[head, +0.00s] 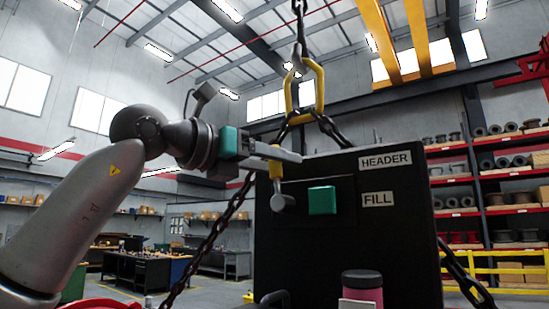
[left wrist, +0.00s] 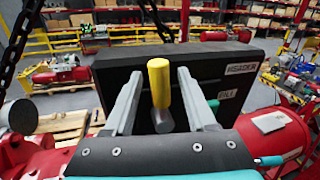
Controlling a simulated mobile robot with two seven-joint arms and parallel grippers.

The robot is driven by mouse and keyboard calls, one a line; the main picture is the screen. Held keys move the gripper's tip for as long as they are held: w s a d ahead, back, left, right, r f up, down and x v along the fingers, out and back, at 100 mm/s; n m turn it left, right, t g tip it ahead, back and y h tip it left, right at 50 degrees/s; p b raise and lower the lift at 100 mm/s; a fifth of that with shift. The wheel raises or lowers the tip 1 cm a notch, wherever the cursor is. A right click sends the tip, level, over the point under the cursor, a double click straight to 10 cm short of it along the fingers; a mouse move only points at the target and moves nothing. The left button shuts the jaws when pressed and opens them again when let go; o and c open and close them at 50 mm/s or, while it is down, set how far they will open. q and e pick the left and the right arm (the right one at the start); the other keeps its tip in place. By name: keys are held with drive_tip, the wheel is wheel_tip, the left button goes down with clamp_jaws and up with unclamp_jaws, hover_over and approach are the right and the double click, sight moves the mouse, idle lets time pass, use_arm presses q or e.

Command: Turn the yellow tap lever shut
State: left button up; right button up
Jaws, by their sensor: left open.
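The yellow tap lever (head: 275,167) is on the front of a dark panel (head: 400,235) labelled HEADER and FILL. In the left wrist view the lever (left wrist: 160,82) points upward from a grey hub (left wrist: 163,121). My left gripper (head: 292,154) is open at the lever. In the left wrist view its two fingers (left wrist: 157,74) stand on either side of the lever, with gaps showing on both sides. In the head view the fingers partly hide the lever. My right gripper is not in view.
A teal block (head: 322,200) sits on the panel right of the lever. Dark chains (head: 210,245) run beside the panel, and a yellow lifting link (head: 304,92) hangs above it. A pink cylinder (head: 362,292) stands in front, low down. Shelves (head: 500,170) are far behind.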

use_arm(q)
drive_tip(key=shift+c, duration=0.3)
clamp_jaws()
idle(1.1)
